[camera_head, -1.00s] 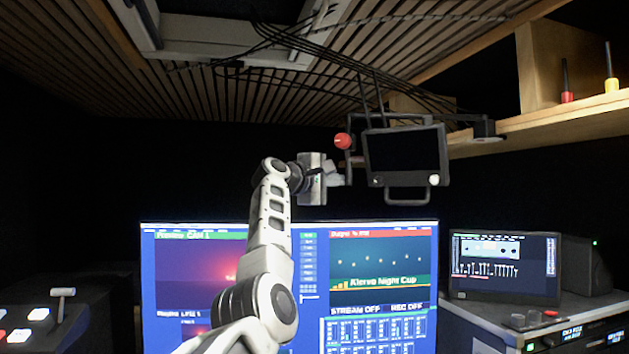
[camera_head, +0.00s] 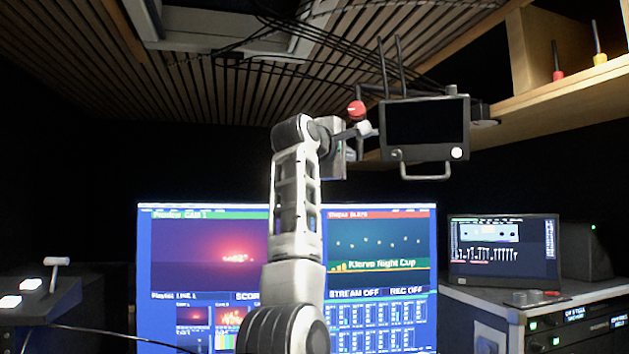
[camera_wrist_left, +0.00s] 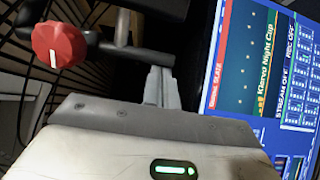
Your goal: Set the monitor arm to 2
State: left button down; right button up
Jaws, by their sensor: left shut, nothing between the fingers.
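No setting number is readable. My left gripper (camera_head: 365,129) is shut and empty, just below the knob and left of the monitor. In the left wrist view its closed fingertips (camera_wrist_left: 161,74) are close to a dark bar (camera_wrist_left: 140,54) beside the knob; whether they touch it I cannot tell. My right gripper is out of view.
A large screen (camera_head: 380,270) stands behind my left arm. A smaller monitor (camera_head: 503,250) is on the equipment rack at right. A wooden shelf (camera_head: 570,93) holds red and yellow handled tools. A control panel (camera_head: 40,298) with a lever is at left. Cables hang overhead.

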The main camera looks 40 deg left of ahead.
pick_arm(q)
jog(key=d, duration=0.2)
jog(key=s+d, duration=0.1)
jog(key=shift+s+d+b, duration=0.2)
jog(key=shift+d+b, duration=0.15)
jog(key=shift+b, duration=0.05)
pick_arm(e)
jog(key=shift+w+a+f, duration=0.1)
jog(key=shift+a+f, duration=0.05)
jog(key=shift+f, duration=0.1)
pick_arm(q)
jog(key=shift+a+r, duration=0.1)
jog(key=shift+a, duration=0.15)
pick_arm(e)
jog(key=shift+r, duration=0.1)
